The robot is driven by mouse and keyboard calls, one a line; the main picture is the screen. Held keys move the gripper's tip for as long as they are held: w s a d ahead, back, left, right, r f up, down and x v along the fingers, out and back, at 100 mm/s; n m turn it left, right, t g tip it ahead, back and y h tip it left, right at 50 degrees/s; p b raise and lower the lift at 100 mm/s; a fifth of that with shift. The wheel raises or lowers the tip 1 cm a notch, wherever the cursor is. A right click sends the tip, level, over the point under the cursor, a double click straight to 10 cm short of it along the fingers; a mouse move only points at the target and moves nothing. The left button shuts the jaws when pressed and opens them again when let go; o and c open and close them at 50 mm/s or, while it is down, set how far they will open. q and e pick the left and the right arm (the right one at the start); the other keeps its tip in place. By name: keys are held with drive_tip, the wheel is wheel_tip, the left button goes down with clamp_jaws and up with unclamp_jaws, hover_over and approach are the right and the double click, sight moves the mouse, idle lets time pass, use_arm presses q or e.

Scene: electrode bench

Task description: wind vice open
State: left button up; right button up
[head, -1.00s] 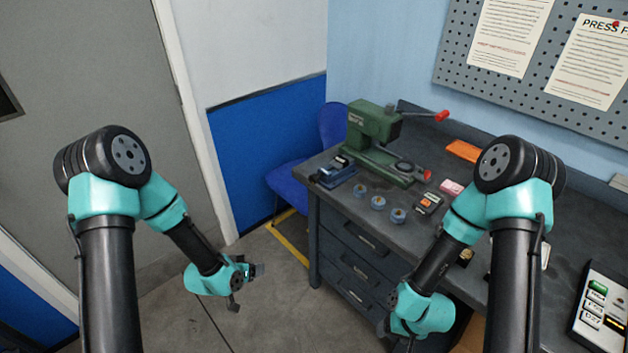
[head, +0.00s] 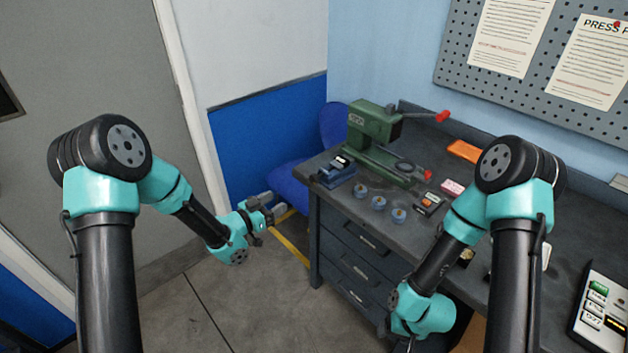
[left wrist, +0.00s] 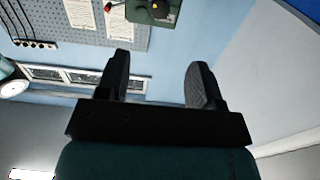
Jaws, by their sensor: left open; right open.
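A small blue vice (head: 335,172) sits on the bench's near left corner in the head view, in front of a green press. Its screw handle is too small to make out. My left gripper (head: 271,207) is open and empty, off the bench to the left of the vice and lower in the picture. In the left wrist view its two fingers (left wrist: 160,75) stand wide apart with nothing between them. My right gripper (head: 398,338) is low at the bench's front, mostly hidden by its wrist and the frame edge.
The green press (head: 372,122) has red-tipped handles and also shows in the left wrist view (left wrist: 155,10). Several blue rolls (head: 378,203) lie right of the vice. A blue chair (head: 292,180) stands behind my left gripper. The bench drawers (head: 350,240) face the open floor.

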sight(312, 181)
use_arm(q)
drive_tip(key=x, duration=1.6)
drive_tip(key=shift+w+d, duration=0.15)
drive_tip(key=shift+d, duration=0.1)
drive_tip(key=c, duration=0.9)
